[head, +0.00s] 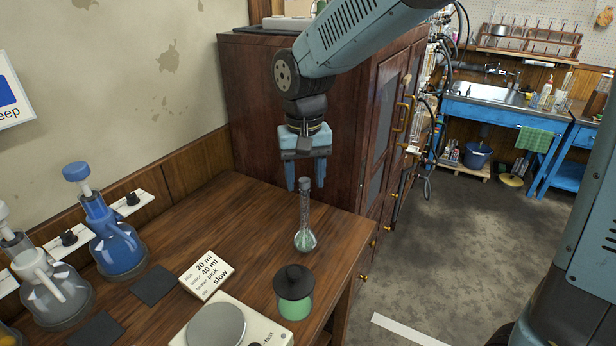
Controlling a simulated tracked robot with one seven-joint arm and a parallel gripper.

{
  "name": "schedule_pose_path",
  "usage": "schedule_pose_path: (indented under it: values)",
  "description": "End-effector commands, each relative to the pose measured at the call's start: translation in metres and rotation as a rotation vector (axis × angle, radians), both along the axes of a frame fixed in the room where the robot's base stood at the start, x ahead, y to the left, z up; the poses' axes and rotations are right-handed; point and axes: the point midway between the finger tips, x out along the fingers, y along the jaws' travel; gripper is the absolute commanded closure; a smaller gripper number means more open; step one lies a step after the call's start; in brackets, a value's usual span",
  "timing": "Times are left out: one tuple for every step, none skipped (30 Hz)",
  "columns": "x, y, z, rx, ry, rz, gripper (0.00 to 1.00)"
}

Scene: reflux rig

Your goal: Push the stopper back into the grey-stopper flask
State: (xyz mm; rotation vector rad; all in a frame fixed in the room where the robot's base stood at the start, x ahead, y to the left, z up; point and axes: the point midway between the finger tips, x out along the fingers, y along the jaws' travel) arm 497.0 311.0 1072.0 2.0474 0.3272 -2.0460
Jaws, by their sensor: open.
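The grey-stopper flask (58,292) stands at the far left of the wooden bench, a clear-grey body with a pale grey neck. Its grey stopper (4,212) shows above it at the left picture edge, partly cut off, on a clear stem rising from the neck. How far the stem sits in the neck I cannot tell. My gripper (305,188) is open and empty, pointing down, well to the right of this flask.
A blue flask (118,252) with a blue stopper (76,172) stands right of the grey one. A tall wooden cabinet (285,115) stands behind.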

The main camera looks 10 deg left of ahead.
Motion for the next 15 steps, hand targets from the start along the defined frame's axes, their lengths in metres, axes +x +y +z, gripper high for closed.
schedule_pose_path:
  values:
    - [0.000, 0.000, 0.000, 0.000, 0.000, 0.000, 0.47]
    - [0.000, 0.000, 0.001, 0.000, 0.000, 0.000, 0.47]
    - [0.000, 0.000, 0.003, 0.000, -0.001, 0.000, 0.47]
    - [0.000, 0.000, 0.005, 0.001, -0.001, 0.000, 0.47]
    - [0.000, 0.000, 0.007, 0.002, -0.002, 0.000, 0.47]
    - [0.000, 0.000, 0.011, 0.002, -0.002, 0.000, 0.47]
    - [0.000, 0.000, 0.015, 0.002, -0.003, 0.000, 0.47]
    - [0.000, 0.000, 0.019, 0.002, -0.003, 0.000, 0.47]
    - [0.000, 0.000, 0.026, 0.002, -0.003, 0.000, 0.47]
    - [0.000, 0.001, 0.031, 0.003, -0.003, 0.000, 0.47]
    - [0.000, 0.001, 0.037, 0.003, -0.003, 0.000, 0.47]
    - [0.000, 0.000, 0.045, 0.003, -0.003, 0.000, 0.47]
    - [0.000, 0.000, 0.052, 0.003, -0.003, -0.001, 0.47]
    - [0.000, 0.000, 0.058, 0.003, -0.004, -0.001, 0.47]
    - [0.000, 0.000, 0.065, 0.002, -0.003, -0.001, 0.47]
